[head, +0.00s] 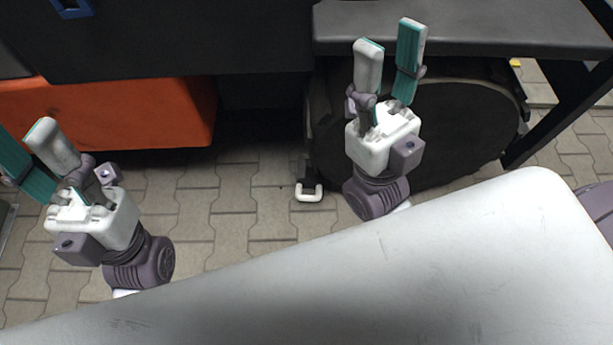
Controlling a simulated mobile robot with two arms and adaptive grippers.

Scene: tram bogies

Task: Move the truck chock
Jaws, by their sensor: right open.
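A small dark piece with a white loop handle (309,193) stands on the paving at the left foot of a large round black wheel (455,130). It may be the truck chock, but most of it is dark and I cannot tell its shape. My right gripper (390,36) is open and empty, up and to the right of the handle, in front of the wheel and the dark ledge. My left gripper (23,138) is open and empty at the far left, in front of the orange block. Neither gripper touches the handle.
An orange block (150,112) sits under a dark body (200,40) at the left. A dark grey ledge (470,28) overhangs the wheel. A black slanted post (545,125) stands at the right.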

